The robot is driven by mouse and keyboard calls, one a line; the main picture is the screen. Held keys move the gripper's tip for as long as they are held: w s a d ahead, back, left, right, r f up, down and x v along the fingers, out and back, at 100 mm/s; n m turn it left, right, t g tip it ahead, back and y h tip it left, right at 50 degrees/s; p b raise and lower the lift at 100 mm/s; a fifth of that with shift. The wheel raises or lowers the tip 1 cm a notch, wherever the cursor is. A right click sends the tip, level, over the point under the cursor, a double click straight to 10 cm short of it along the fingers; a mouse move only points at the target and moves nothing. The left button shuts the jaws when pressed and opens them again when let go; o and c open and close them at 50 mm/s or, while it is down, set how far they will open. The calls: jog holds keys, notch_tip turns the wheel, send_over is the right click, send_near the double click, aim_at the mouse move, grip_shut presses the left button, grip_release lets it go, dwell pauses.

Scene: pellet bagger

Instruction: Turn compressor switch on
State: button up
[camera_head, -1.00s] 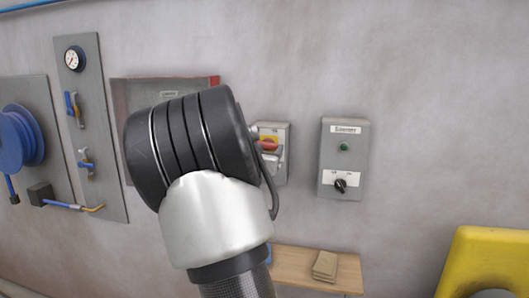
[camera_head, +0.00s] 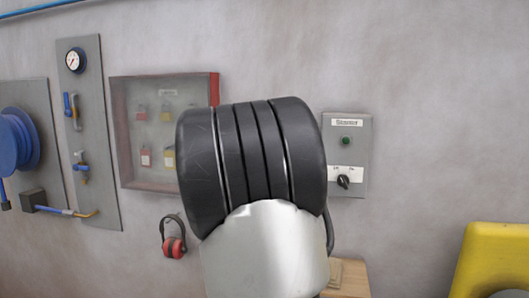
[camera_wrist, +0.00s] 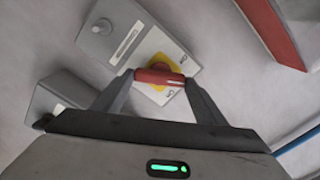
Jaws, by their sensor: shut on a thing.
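The switch is a grey wall box (camera_wrist: 118,50) with a red rotary handle (camera_wrist: 160,76) on a yellow plate (camera_wrist: 157,88), seen in the wrist view. Its label is too small to read. My gripper (camera_wrist: 160,79) has one finger at each end of the red handle and is shut on it. The handle lies nearly level across the wrist picture, while the box appears tilted. In the head view, my arm hides the switch box and the gripper.
A second grey box (camera_head: 357,150) with a green lamp and black knob is on the wall just right of my arm. A red-edged lockout cabinet (camera_head: 126,145) is on the left. Red ear defenders (camera_head: 173,246) hang below it. A yellow object (camera_head: 490,250) stands lower right.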

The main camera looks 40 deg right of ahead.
jog(key=m+b, duration=0.4)
jog(key=m, duration=0.2)
jog(key=shift+f, duration=0.1)
jog(key=shift+m, duration=0.4)
jog(key=o, duration=1.1)
jog(key=shift+c, duration=0.2)
jog(key=p+v, duration=0.1)
jog(key=v, duration=1.6)
jog(key=shift+s, duration=0.25)
jog(key=shift+a, duration=0.15)
